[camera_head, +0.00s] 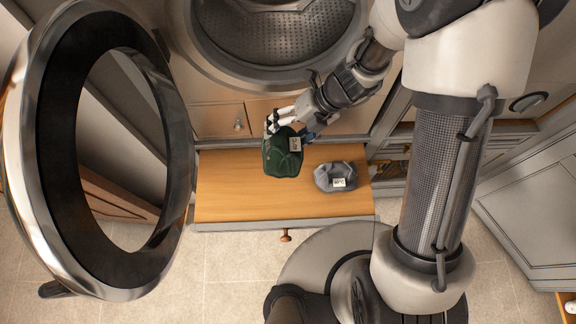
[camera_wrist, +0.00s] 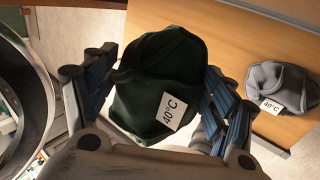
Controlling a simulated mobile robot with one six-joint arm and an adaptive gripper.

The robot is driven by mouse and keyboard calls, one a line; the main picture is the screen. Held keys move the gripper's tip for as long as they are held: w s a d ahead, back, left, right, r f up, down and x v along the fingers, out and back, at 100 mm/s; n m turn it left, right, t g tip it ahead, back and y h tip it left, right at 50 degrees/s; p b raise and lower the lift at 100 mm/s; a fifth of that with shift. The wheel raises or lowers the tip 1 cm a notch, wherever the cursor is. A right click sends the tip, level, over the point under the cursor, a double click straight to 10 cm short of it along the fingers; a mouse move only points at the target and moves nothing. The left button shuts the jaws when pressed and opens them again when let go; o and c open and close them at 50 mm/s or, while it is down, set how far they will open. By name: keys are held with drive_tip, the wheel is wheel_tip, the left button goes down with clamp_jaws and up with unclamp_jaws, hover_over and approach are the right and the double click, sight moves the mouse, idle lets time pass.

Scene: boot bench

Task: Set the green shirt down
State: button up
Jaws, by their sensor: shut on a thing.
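The green shirt (camera_head: 281,157) is a dark green crumpled bundle with a white tag. The tag reads 40°C in the wrist view, where the shirt (camera_wrist: 155,85) sits between the two fingers. My gripper (camera_head: 285,124) is shut on the shirt from its upper side in the head view. The shirt is in front of the left-middle part of the wooden bench top (camera_head: 225,190). I cannot tell whether its underside touches the wood.
A grey folded cloth (camera_head: 334,178) with a 40°C tag lies on the bench to the right of the shirt. An open round washer door (camera_head: 20,165) stands at the left, and the drum (camera_head: 280,35) is above. Bare wood shows left of the shirt.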

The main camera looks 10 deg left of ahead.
wheel_tip(320, 180, down, 23)
drive_tip(key=b, duration=0.9)
drive_tip(key=shift+r, duration=0.25)
drive_tip(key=o, duration=0.9)
drive_tip(key=shift+o, duration=1.1)
